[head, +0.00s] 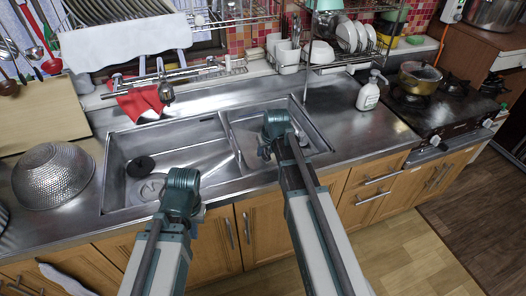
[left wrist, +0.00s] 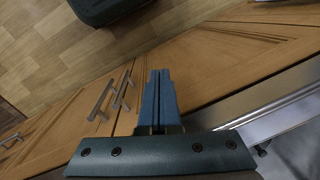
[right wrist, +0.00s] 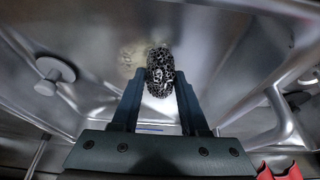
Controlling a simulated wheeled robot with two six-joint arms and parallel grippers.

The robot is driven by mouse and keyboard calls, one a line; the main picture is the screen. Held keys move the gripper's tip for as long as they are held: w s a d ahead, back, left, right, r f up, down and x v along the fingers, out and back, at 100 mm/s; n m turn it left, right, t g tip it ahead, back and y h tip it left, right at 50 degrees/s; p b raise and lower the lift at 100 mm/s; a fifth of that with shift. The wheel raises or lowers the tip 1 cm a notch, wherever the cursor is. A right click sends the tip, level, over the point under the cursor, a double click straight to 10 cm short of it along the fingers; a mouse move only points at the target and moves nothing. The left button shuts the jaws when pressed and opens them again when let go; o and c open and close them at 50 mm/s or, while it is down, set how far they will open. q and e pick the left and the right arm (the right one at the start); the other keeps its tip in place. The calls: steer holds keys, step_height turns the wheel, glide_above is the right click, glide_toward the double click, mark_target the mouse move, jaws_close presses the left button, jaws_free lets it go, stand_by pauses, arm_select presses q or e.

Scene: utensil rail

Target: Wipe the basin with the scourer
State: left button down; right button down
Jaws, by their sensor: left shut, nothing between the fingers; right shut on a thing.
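The scourer (right wrist: 160,72), a black-and-silver mesh pad, is between the fingertips of my right gripper (right wrist: 160,92), which is shut on it. In the head view my right gripper (head: 266,150) is over the smaller right bowl of the steel basin (head: 310,127); the scourer is hidden there. In the right wrist view the basin floor (right wrist: 215,55) lies beyond the scourer, with a brownish patch (right wrist: 130,55) beside it. I cannot tell whether the scourer touches the floor. My left gripper (left wrist: 160,92) is shut and empty, in front of the wooden cabinet doors.
The larger left bowl holds a black round piece (head: 140,165). A metal colander (head: 52,176) stands left of the basin. A red cloth (head: 140,102) hangs behind it. A soap bottle (head: 368,95) and a stove with a pot (head: 419,78) are at the right. Racks hang above.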

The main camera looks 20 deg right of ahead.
steer(key=shift+d+f, duration=0.1)
steer(key=shift+d, duration=1.3)
steer(key=shift+w+d, duration=0.1)
steer(key=shift+d, duration=1.65)
steer(key=shift+w, duration=0.45)
steer(key=shift+a, duration=0.15)
